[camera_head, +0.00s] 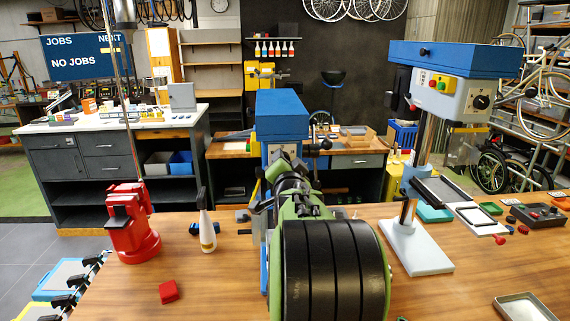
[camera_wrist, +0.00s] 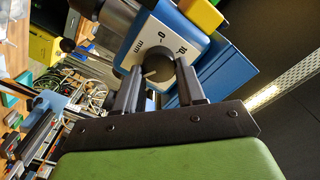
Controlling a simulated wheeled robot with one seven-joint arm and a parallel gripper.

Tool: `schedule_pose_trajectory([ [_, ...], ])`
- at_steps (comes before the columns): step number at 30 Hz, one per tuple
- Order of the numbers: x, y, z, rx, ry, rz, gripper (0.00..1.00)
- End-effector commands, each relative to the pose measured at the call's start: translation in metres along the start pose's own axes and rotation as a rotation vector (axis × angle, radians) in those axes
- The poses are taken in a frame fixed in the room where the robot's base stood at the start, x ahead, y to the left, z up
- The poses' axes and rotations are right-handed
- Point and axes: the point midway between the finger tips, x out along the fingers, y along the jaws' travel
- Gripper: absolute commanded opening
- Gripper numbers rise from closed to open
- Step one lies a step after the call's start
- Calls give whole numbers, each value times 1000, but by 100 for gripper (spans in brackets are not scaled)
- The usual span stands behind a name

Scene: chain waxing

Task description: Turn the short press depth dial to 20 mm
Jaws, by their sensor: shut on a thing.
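The short press (camera_head: 282,115) is the blue-headed machine in the middle of the head view, behind my arm. In the wrist view its dial (camera_wrist: 160,72) is a dark round knob with a short pale pointer line. The knob sits on a pale plate (camera_wrist: 150,42) with dark lettering that appears tilted; "mm" and a 0 seem legible, other marks are small or cut off. My gripper (camera_wrist: 160,84) has one finger on each side of the knob and is shut on it. The pointer's exact reading cannot be told. In the head view my arm hides the dial.
A taller blue press (camera_head: 455,75) with its own dial stands at the right. A red arbor-like tool (camera_head: 132,225), a white bottle (camera_head: 207,232) and a red block (camera_head: 169,291) are on the wooden bench at the left. A grey-white stand (camera_head: 416,247) is right of my arm.

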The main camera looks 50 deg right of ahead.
Motion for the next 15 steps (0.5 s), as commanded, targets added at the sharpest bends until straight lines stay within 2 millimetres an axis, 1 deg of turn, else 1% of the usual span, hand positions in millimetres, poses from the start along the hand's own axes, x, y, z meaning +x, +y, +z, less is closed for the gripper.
schedule_pose_trajectory([
  [8, 0, 1, 3, -95, -1, -3, 9],
  [15, 0, 1, 5, -284, 0, -5, 9],
])
